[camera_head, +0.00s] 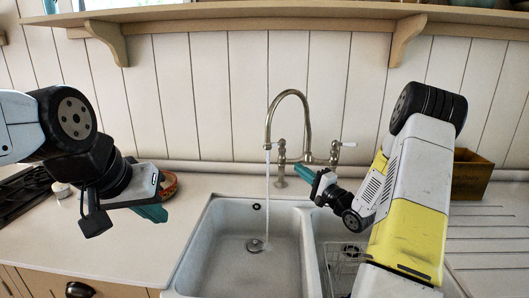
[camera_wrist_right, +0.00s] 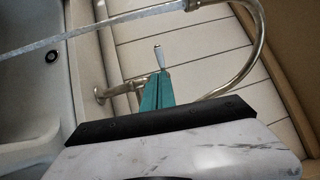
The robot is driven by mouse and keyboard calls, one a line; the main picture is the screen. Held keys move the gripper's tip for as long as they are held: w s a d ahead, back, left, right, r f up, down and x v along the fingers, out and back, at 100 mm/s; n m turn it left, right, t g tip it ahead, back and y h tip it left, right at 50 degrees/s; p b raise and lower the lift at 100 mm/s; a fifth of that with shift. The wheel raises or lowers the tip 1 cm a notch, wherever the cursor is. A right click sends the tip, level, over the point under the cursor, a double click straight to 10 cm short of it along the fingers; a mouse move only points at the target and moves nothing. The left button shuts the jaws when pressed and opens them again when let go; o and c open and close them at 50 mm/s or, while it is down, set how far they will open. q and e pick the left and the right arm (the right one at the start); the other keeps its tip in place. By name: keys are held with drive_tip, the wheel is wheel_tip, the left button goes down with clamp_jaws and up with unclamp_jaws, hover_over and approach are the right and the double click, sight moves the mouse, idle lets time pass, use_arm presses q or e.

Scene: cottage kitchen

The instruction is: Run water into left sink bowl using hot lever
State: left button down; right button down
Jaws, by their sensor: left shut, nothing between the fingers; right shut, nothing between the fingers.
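The brass bridge faucet (camera_head: 308,125) stands behind the double sink. A water stream (camera_head: 267,195) falls from its spout into the left sink bowl (camera_head: 222,225), near the drain (camera_head: 255,245). It also crosses the right wrist view (camera_wrist_right: 90,32). The right-hand lever has a white tip (camera_head: 349,144). My right gripper (camera_head: 297,168) is shut and empty, just in front of the faucet. In the right wrist view its teal fingers (camera_wrist_right: 158,72) are together beside a white-tipped lever (camera_wrist_right: 159,53); I cannot tell whether they touch. My left gripper (camera_head: 162,214) is shut and empty above the left counter.
The right sink bowl (camera_head: 320,228) holds a wire rack (camera_head: 343,265) and is partly hidden by my right arm. A wooden box (camera_head: 470,175) stands at the back right. A bowl (camera_head: 169,183) is behind my left gripper, and a stove (camera_head: 25,190) is far left. A shelf (camera_head: 250,12) runs overhead.

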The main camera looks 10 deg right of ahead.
sight(275, 145)
drive_tip(key=x, duration=1.4)
drive_tip(key=shift+s+a, duration=0.1)
drive_tip(key=shift+a, duration=0.05)
